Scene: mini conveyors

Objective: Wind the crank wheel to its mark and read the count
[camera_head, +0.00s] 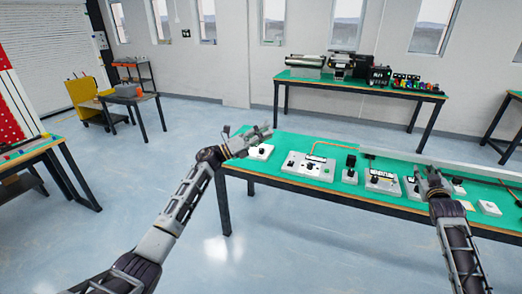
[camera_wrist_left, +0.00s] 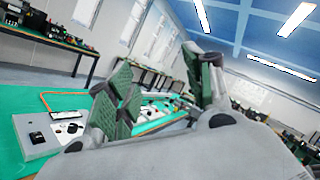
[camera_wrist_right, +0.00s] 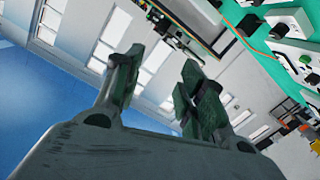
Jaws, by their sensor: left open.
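A crank wheel, its mark and a count cannot be told for certain; the units on the green bench are too small to read. A wide grey panel (camera_head: 308,166) with dark knobs stands on the left part of the bench, and a panel with a display-like strip (camera_head: 382,182) stands near the middle. My left gripper (camera_head: 262,132) is open and empty above the bench's left end, near a small white box (camera_head: 260,151). My right gripper (camera_head: 430,172) is over the right part of the bench, with its fingers apart and nothing between them in the right wrist view (camera_wrist_right: 155,90).
The green bench (camera_head: 285,181) also holds a black upright unit (camera_head: 350,168) and a small white block (camera_head: 489,208). A second bench (camera_head: 330,78) with machines stands at the back. A table with a red board (camera_head: 18,105) is at far left.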

